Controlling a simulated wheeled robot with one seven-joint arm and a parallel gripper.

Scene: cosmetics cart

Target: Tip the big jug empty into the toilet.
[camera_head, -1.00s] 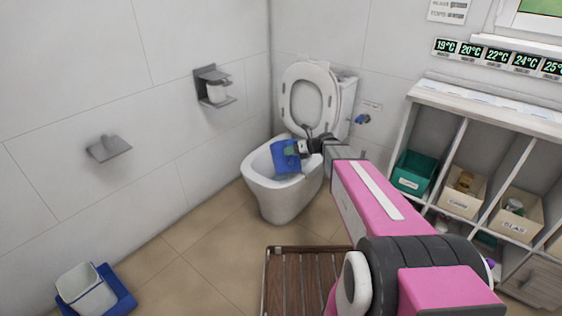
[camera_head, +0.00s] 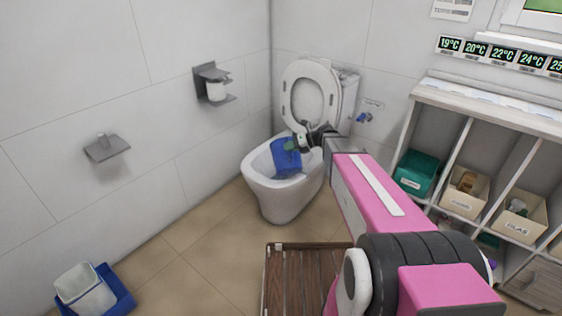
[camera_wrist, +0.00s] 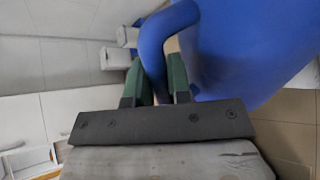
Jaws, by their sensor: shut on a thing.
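The big blue jug (camera_head: 285,157) is in my gripper, over the open bowl of the toilet (camera_head: 275,197). The jug looks tilted, and its lower part appears to be within the bowl's rim. In the wrist view my gripper (camera_wrist: 160,78) has its green fingers shut on the handle of the jug (camera_wrist: 245,50). In the head view my gripper (camera_head: 300,143) is small at the jug's upper right. The toilet lid (camera_head: 310,98) stands raised. I cannot see the inside of the jug or any liquid.
A shelf unit (camera_head: 470,112) with a green bin (camera_head: 415,172) and cream bins (camera_head: 465,192) stands at right. A brown slatted mat (camera_head: 290,280) lies on the floor in front. A white container sits in a blue tray (camera_head: 122,300) at lower left. Floor left of the toilet is clear.

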